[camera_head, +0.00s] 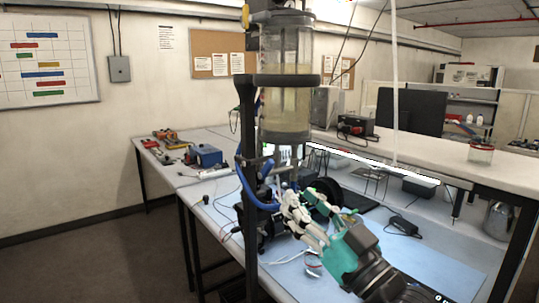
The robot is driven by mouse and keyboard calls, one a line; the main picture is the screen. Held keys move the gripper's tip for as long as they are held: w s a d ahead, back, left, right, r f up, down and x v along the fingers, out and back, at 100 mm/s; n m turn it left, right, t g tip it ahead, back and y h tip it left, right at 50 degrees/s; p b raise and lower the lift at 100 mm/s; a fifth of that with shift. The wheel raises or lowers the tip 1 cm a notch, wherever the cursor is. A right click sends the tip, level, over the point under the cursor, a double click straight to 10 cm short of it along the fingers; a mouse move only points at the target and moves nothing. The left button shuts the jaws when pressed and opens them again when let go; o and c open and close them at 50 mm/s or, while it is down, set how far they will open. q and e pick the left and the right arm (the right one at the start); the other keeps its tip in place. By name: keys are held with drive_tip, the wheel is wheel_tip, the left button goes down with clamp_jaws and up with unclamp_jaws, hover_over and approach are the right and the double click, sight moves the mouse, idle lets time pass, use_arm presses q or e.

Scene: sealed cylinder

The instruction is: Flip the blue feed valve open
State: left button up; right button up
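A clear cylinder (286,100) with cloudy yellowish liquid stands upright in a black frame at the centre. Below it, a blue curved hose (244,188) runs down the left side of the frame post. A small blue part (266,168) shows beside the post under the cylinder; I cannot tell whether it is the feed valve's handle or how it is turned. My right gripper (290,207), with pale fingers and a teal body, reaches in from the lower right. Its fingertips are just below and right of the blue parts and overlap dark equipment. Contact and finger gap are unclear. My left gripper is not in view.
The black frame post (249,240) stands in front of the bench. A blue mat (440,262) covers the bench at right, with a small black device (403,225) on it. A jar (481,152) stands on the raised shelf. Tools and a blue box (205,155) lie on the left table.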

sight(272, 167)
drive_tip(key=p+x, duration=0.3)
drive_tip(key=x, duration=0.7)
drive_tip(key=shift+w, duration=0.15)
drive_tip(key=shift+w+a+r+p, duration=0.2)
drive_tip(key=shift+w+a+p, duration=0.15)
drive_tip(key=shift+w, duration=0.1)
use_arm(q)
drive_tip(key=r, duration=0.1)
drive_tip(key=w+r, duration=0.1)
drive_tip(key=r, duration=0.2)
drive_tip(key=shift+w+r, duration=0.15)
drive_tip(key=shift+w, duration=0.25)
use_arm(e)
clamp_jaws()
